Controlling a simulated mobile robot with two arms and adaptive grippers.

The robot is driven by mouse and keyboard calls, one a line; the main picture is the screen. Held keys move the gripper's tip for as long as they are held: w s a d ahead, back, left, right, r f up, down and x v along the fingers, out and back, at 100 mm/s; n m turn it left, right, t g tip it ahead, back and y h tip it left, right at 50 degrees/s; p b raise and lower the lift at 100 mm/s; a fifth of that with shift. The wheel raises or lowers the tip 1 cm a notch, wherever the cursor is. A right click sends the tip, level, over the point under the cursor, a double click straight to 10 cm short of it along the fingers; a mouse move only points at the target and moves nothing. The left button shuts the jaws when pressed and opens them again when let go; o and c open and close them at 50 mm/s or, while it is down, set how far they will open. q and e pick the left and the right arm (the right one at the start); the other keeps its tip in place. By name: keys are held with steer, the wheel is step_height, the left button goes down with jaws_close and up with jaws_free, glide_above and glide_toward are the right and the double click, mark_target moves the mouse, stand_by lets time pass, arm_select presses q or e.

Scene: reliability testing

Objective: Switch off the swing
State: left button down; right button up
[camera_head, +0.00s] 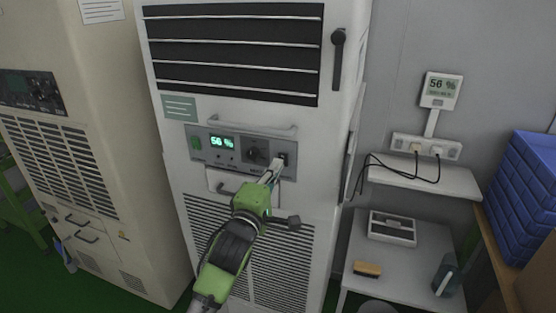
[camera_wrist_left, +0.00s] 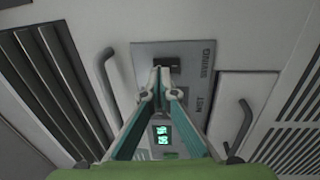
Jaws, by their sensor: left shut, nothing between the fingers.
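A dark rocker switch (camera_head: 285,157) sits at the panel's right end; in the left wrist view a dark switch (camera_wrist_left: 169,64) shows just beyond the fingertips, beside small lettering too blurred to read surely. My left gripper (camera_head: 276,166) is shut and empty, its tips at the lower left of the switch. In the left wrist view its tips (camera_wrist_left: 160,72) meet close to the panel. I cannot tell whether they touch it, or the switch's position. My right gripper is out of view.
A handle bar (camera_head: 240,132) protrudes above the panel, and another handle (camera_head: 228,187) sits below. A beige cabinet (camera_head: 80,130) stands left. A wall shelf (camera_head: 425,182) and blue crates (camera_head: 525,190) are right.

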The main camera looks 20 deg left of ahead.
arm_select(q)
steer(key=shift+w+d+r, duration=0.1)
steer(key=shift+w, duration=0.8)
steer(key=p, duration=0.1)
steer(key=r+p, duration=0.1)
steer(key=p, duration=0.1)
steer(key=shift+w+g, duration=0.2)
steer(key=shift+g, duration=0.1)
steer(key=shift+f+b, duration=0.3)
steer(key=shift+f, duration=0.05)
